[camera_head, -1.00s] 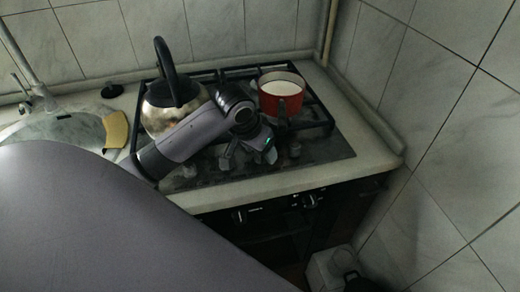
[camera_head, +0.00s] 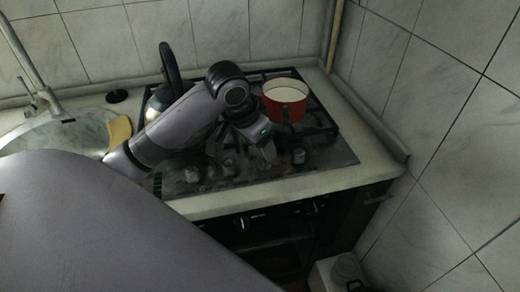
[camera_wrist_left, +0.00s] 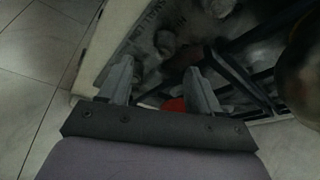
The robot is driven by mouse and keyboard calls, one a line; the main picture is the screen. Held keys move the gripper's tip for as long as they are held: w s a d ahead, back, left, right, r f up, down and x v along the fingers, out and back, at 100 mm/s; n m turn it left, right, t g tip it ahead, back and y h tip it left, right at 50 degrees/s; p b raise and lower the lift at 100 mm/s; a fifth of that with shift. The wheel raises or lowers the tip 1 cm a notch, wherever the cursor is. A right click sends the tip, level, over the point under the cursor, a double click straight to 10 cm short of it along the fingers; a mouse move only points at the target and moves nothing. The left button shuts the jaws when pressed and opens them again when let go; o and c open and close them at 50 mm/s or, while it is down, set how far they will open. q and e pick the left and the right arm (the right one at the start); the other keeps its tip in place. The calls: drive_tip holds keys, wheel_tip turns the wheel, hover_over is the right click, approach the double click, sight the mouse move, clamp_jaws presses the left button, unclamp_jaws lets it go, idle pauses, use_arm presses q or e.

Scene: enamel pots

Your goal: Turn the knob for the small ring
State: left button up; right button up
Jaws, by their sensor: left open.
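A row of several dark round knobs runs along the front of the hob (camera_head: 335,155). My left gripper is open and empty, pointing down over the knob row. In the left wrist view, a knob (camera_wrist_left: 165,40) lies just beyond and between its fingertips (camera_wrist_left: 157,68), apart from them. Printed lettering beside it seems to read "SMALL". Another knob (camera_wrist_left: 221,5) is at the top edge. My right gripper is out of view.
A steel kettle with a black handle (camera_head: 170,68) stands left, partly behind my arm. A sink (camera_head: 65,132) is at the left, a tiled wall (camera_head: 460,130) at the right.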

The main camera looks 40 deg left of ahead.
sight(264, 162)
use_arm(q)
drive_tip(key=m, duration=0.2)
drive_tip(key=w+m+g+h, duration=0.1)
drive_tip(key=m, duration=0.1)
drive_tip(key=shift+a+f+b, duration=0.1)
drive_tip(key=shift+f+b, duration=0.25)
drive_tip(key=shift+w+a+f+m+g, duration=0.1)
drive_tip(key=shift+m+g, duration=0.05)
drive_tip(key=shift+m, duration=0.4)
drive_tip(key=shift+a+m+g, duration=0.1)
drive_tip(key=shift+m+g, duration=0.05)
drive_tip(key=shift+m, duration=0.4)
drive_tip(key=m, duration=0.1)
drive_tip(key=a+m+h+b, duration=0.1)
drive_tip(key=m, duration=0.1)
drive_tip(key=shift+w+g, duration=0.2)
drive_tip(key=shift+g, duration=0.1)
drive_tip(key=shift+w+d+f+m+g+h, duration=0.1)
drive_tip(key=shift+w+d+f+m+h, duration=0.25)
drive_tip(key=shift+f, duration=0.55)
drive_tip(key=shift+d+f+m+g+h, duration=0.1)
drive_tip(key=shift+f+m+h, duration=0.15)
drive_tip(key=shift+f+m, duration=0.55)
drive_tip(key=shift+w+d+f+m+g+h, duration=0.1)
drive_tip(key=shift+w+d+f+m+h, duration=0.15)
drive_tip(key=shift+f, duration=0.8)
drive_tip(key=shift+a, duration=0.1)
